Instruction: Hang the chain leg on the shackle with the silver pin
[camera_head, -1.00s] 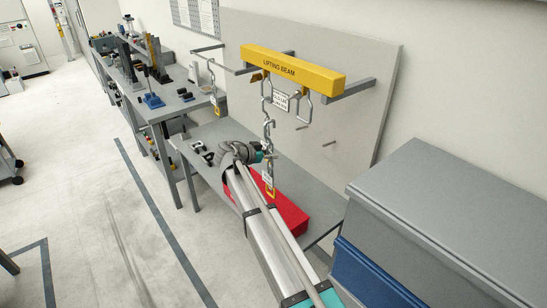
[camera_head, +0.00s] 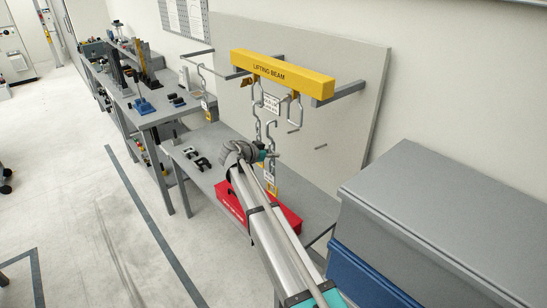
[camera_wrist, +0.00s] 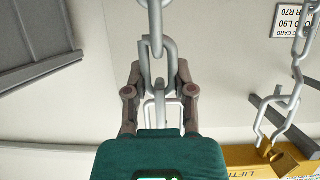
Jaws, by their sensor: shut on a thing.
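The yellow lifting beam (camera_head: 283,73) has shackle-like hangers below it: a left one (camera_head: 258,98) and a right one (camera_head: 295,115). Which one has the silver pin is too small to tell. My gripper (camera_head: 266,152) is shut on the upper part of a chain leg (camera_head: 271,132). It hangs below the beam, with a white tag and a yellow end below the gripper. In the wrist view my gripper (camera_wrist: 160,95) has a link of the chain (camera_wrist: 155,50) between its fingers. Another chain (camera_wrist: 292,90) with a brass-coloured piece (camera_wrist: 289,160) hangs at right, apart from the fingers.
A white card (camera_head: 271,103) hangs by the beam. Another hook with a tag (camera_head: 208,100) hangs at left. Grey and blue cabinets (camera_head: 430,210) stand at right. Bench space at left holds small black parts (camera_head: 195,155).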

